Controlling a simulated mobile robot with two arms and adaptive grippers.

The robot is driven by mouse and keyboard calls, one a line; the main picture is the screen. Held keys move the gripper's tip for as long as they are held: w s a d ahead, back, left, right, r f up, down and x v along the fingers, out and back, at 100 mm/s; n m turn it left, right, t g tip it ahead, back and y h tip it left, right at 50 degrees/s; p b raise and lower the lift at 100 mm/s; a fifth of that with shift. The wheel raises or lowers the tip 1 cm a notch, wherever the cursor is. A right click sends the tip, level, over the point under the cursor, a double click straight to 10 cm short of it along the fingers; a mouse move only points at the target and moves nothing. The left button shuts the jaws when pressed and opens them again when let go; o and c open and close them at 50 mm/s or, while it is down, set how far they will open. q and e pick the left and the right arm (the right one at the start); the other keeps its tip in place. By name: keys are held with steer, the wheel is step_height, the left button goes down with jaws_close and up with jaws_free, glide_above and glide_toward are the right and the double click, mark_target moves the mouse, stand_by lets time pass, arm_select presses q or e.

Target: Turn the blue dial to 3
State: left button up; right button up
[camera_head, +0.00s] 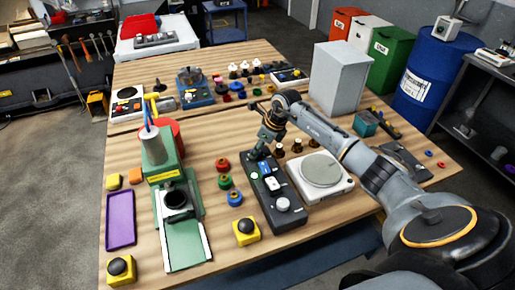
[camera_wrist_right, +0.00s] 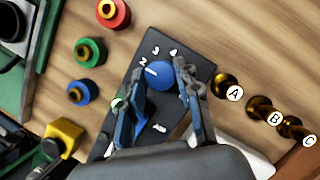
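The blue dial (camera_wrist_right: 160,75) sits on a black control panel (camera_wrist_right: 205,70) in the right wrist view. White numbers 2, 3 and 4 are printed around its far side, and its white mark points toward the 2. My right gripper (camera_wrist_right: 161,70) is open, with one finger on each side of the dial; I cannot tell if they touch it. In the head view the right gripper (camera_head: 258,154) is over the far end of the panel (camera_head: 262,200) and hides the dial. My left gripper is not in view.
The panel also carries a white knob (camera_head: 283,204). A white round-plated scale (camera_head: 320,172) stands right of it. Red, green and blue (camera_head: 235,198) spools stand left. Dark-and-gold pieces lettered A, B and C (camera_wrist_right: 262,107) stand close to the gripper's right. A grey box (camera_head: 339,78) is behind.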

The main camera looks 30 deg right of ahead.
steer(key=shift+c, duration=0.6)
steer(key=shift+m, duration=0.3)
steer(key=m+h, duration=0.1)
steer(key=m, duration=0.2)
steer(key=shift+a+m+t+b, duration=0.15)
steer(key=shift+m+t+b, duration=0.15)
steer(key=shift+t+b, duration=0.1)
steer(key=shift+a+m+h+b, duration=0.1)
steer(key=shift+m+h+b, duration=0.9)
steer(key=shift+m, duration=1.2)
steer(key=o, duration=1.2)
steer(key=shift+c, duration=0.2)
